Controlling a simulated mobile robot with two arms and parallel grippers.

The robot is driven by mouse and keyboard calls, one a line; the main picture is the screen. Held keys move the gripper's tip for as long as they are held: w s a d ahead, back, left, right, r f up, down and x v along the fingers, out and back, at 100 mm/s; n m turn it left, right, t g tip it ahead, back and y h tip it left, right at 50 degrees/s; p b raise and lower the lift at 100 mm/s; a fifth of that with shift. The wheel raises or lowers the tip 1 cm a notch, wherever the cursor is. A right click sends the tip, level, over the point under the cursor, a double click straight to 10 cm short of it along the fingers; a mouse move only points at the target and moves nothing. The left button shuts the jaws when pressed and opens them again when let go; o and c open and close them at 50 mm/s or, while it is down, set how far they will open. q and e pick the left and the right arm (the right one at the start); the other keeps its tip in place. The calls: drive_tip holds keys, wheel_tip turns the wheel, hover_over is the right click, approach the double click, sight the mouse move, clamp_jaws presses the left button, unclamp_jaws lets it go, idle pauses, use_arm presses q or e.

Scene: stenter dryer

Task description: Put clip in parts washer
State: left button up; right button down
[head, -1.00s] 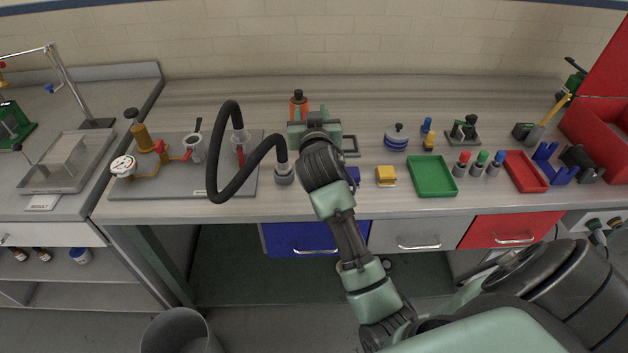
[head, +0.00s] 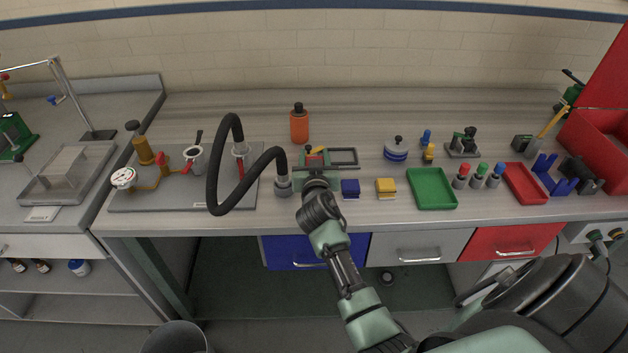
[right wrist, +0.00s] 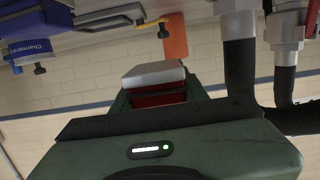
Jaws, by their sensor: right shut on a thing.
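My right gripper (head: 317,160) is over the middle of the bench, between the hose nozzle and a blue block. In the right wrist view it is shut on a block with a silver face and red sides, which seems to be the clip (right wrist: 153,85). In the head view the gripper mostly hides this clip. A red open bin with a raised red lid, which looks like the parts washer (head: 594,143), stands at the bench's far right end. My left gripper is not in view.
An orange bottle (head: 299,126) stands behind the gripper. A black hose (head: 214,165) arches on its left. A blue block (head: 350,189), yellow block (head: 386,186), green tray (head: 432,188), red tray (head: 525,184) and blue bracket (head: 556,176) lie to the right. The rear bench is mostly clear.

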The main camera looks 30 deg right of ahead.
wheel_tip(320, 180, down, 5)
drive_tip(key=shift+r+b, duration=0.1)
drive_tip(key=shift+b, duration=0.4)
drive_tip(key=shift+f+b, duration=0.7)
drive_tip(key=shift+f, duration=1)
drive_tip(key=c, duration=0.8)
unclamp_jaws()
drive_tip(key=shift+o, duration=0.2)
drive_tip(key=shift+f, duration=0.2)
drive_tip(key=shift+f, duration=0.1)
